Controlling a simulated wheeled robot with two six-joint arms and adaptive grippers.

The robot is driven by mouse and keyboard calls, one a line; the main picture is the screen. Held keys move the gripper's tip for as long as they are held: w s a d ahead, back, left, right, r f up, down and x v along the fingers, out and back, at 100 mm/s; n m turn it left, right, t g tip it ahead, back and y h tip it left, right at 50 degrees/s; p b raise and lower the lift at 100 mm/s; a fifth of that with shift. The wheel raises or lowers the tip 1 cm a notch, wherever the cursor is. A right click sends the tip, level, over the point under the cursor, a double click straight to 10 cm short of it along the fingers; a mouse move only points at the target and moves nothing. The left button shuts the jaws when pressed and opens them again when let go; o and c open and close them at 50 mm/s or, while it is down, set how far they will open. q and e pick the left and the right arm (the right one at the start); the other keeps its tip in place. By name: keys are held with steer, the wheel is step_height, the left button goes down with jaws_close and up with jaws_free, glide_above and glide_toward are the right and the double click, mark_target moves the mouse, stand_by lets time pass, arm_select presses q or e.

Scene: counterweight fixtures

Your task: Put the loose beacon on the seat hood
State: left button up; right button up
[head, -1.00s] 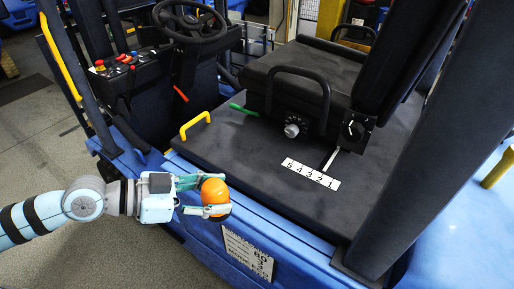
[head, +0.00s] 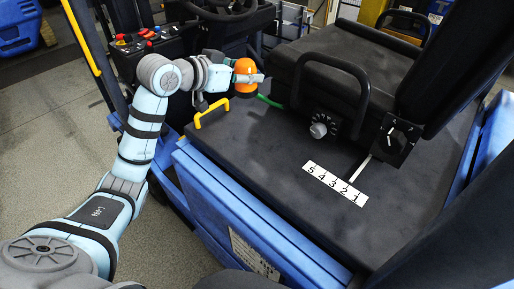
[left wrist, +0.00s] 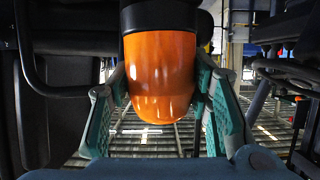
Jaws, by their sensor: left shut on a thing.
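My left gripper (head: 250,77) is shut on the orange beacon (head: 244,66), with a finger across its middle. The beacon is held above the far left part of the black seat hood (head: 255,150), near the yellow handle (head: 211,112). Whether it touches the hood is hard to tell from here. In the left wrist view the beacon (left wrist: 160,75) shows its smooth orange dome and a black base, between the two teal finger pads (left wrist: 160,115). My right gripper is not in view.
The black seat (head: 330,65) with its looped armrest (head: 335,62) stands right of the beacon. A green lever (head: 269,101) lies close by. The steering wheel (head: 225,8) and control panel (head: 140,40) are behind. The hood's front, around the number strip (head: 335,184), is clear.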

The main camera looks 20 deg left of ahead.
arm_select(q)
steer(key=f, duration=0.6)
steer(key=f+b, duration=0.1)
steer(key=f, duration=0.6)
steer(key=w+f, duration=0.1)
steer(key=f, duration=0.5)
steer(key=shift+a+f, duration=0.1)
steer(key=shift+f, duration=0.05)
steer(key=o, duration=1.3)
steer(key=shift+s, duration=0.1)
steer(key=shift+c, duration=0.2)
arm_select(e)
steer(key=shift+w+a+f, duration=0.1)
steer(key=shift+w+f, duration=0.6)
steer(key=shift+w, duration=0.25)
arm_select(q)
steer(key=shift+a, duration=0.1)
steer(key=p+v, duration=0.1)
steer(key=v, duration=1.1)
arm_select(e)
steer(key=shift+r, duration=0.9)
